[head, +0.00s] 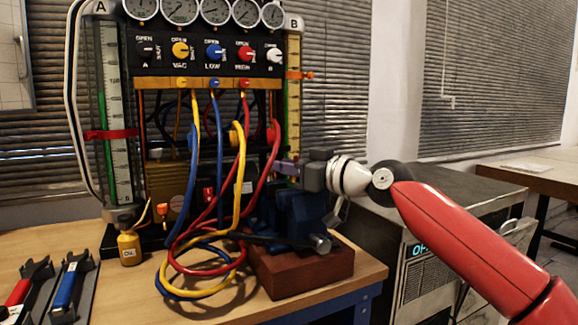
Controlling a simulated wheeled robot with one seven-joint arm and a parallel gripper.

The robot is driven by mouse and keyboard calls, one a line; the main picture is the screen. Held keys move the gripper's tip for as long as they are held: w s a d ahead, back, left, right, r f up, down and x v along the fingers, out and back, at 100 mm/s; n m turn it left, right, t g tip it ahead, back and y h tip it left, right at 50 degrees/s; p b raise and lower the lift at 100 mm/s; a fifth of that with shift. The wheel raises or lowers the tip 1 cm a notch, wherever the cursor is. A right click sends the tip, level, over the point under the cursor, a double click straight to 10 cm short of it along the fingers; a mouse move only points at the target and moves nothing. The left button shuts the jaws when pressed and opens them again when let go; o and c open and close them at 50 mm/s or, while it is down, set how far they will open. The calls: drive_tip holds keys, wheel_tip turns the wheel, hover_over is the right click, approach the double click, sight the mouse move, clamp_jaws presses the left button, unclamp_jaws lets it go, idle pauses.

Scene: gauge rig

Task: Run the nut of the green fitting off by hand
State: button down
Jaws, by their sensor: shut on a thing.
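My gripper (286,168) reaches in from the right, pointing left, just above the dark blue vise (290,213). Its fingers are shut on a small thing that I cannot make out. The green fitting and its nut cannot be told apart here; the fingers, the vise and the hoses crowd that spot. The vise stands on a reddish-brown block (310,272) at the bench's right front corner.
The gauge rig (208,55) stands behind, with dials and coloured knobs. Yellow, blue and red hoses (238,200) loop down left of the vise. Wrenches (68,285) lie at the left front, near a small yellow bottle (129,248). A grey metal cabinet (440,190) stands to the right.

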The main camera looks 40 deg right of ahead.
idle(0.4)
drive_tip(key=c, duration=1.3)
unclamp_jaws()
drive_tip(key=b+v, duration=0.1)
drive_tip(key=v, duration=0.7)
